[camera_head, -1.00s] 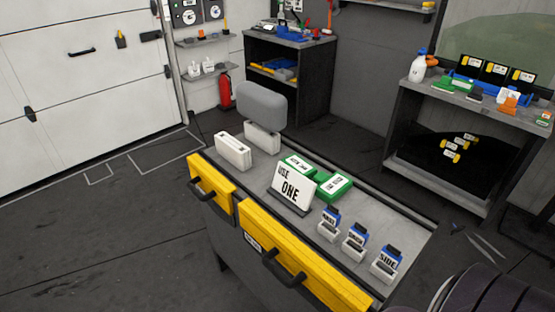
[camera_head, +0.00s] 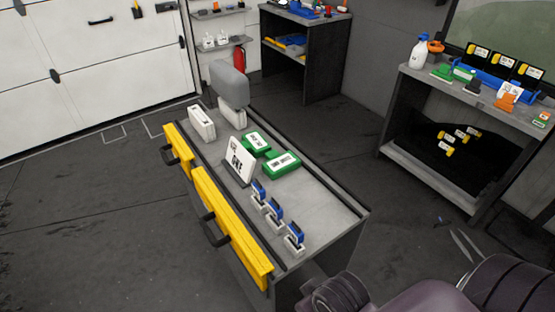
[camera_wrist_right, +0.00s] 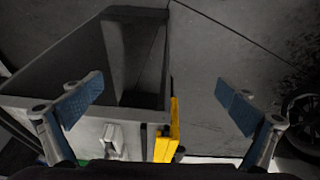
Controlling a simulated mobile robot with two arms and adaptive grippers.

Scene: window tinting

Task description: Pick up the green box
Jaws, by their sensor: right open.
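Two green boxes with white labels lie on top of the grey workbench (camera_head: 330,198) in the head view. One green box (camera_head: 256,142) is behind the sign reading "USE ONE" (camera_head: 240,160); the other green box (camera_head: 281,165) is nearer and to its right. My right gripper (camera_wrist_right: 160,88) is open and empty in the right wrist view, its blue-padded fingers spread wide. It is apart from both boxes. Only a small green patch shows at that view's lower left edge, and I cannot tell which thing it is. My left gripper is not in view.
Several blue-and-white holders (camera_head: 275,216) stand along the bench's front side. White boxes (camera_head: 201,123) and a grey rounded block (camera_head: 229,84) stand at its far end. Yellow drawers (camera_head: 230,230) face left. A shelf (camera_head: 470,110) stands at right. The dark floor between is mostly clear.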

